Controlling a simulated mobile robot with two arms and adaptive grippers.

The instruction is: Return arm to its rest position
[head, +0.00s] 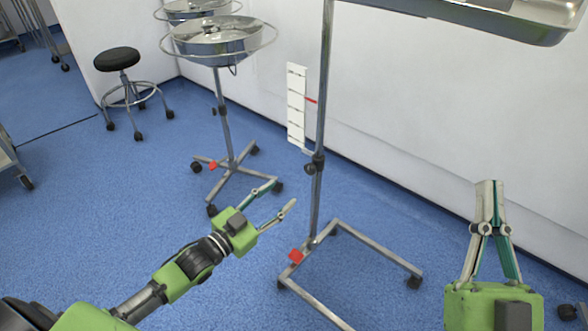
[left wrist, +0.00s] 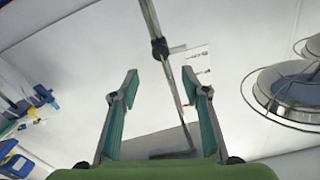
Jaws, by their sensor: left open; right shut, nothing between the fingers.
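My left gripper (head: 281,200) reaches in from the lower left in the head view. Its two fingers are apart and nothing is between them. The left wrist view also shows the open left gripper (left wrist: 163,85), with the pole of a stand behind the gap. My right gripper (head: 489,184) points up at the lower right of the head view. Its fingertips are together and hold nothing. The left gripper appears in front of the floor, left of the stand's pole; I see no contact.
A wheeled stand with a metal pole (head: 322,120) rises between my grippers and carries a steel tray (head: 520,22) at the upper right. A basin stand (head: 226,120) and a black stool (head: 117,59) are further back. Blue floor (head: 90,215) is clear at the left.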

